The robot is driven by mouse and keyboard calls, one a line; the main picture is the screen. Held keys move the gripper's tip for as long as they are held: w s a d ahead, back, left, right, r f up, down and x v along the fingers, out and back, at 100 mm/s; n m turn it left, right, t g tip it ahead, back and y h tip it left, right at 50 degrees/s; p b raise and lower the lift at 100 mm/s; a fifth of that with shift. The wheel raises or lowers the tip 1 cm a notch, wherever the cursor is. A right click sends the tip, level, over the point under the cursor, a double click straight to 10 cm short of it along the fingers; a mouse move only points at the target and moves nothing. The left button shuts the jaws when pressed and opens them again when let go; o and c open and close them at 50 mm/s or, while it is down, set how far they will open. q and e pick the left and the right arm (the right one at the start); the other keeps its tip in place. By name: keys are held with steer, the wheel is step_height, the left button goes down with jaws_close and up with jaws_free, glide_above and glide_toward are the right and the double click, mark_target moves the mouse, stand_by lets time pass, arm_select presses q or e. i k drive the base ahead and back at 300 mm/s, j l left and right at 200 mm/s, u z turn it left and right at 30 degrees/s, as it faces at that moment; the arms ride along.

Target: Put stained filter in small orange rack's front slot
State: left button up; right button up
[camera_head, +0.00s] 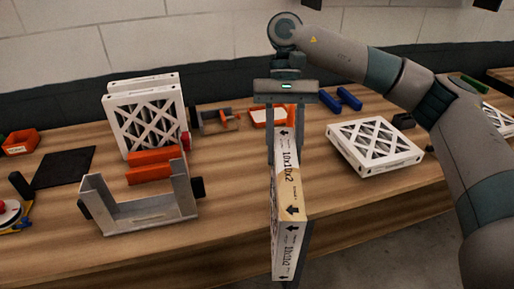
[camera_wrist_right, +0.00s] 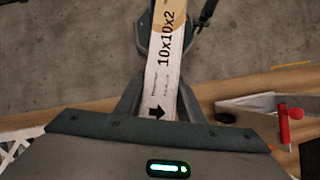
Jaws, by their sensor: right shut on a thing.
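My right gripper (camera_head: 287,140) is shut on a white boxed filter (camera_head: 288,200) marked 10x10x2, which hangs upright, edge toward the head camera, near the table's front edge. The filter has a tan stain on its edge, seen also in the right wrist view (camera_wrist_right: 166,70) between the fingers (camera_wrist_right: 160,98). Orange bars (camera_head: 152,157), which look like the small orange rack, stand left of the held filter, behind a grey U-shaped holder (camera_head: 150,213). I see no filter between the bars. My left gripper is out of view.
White filters (camera_head: 143,115) stand upright behind the orange bars. Another filter (camera_head: 375,145) lies flat at right. Blue blocks (camera_head: 349,98), an orange-rimmed tray (camera_head: 268,117), a clamp (camera_head: 218,118), a black mat (camera_head: 64,168) and an orange bin (camera_head: 20,142) sit around. Bare table lies between the holder and the held filter.

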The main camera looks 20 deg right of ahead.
mark_target(158, 169)
steer(key=i+l, duration=0.1)
steer(key=i, duration=0.45)
steer(key=i+l, duration=0.1)
steer(key=i, duration=0.5)
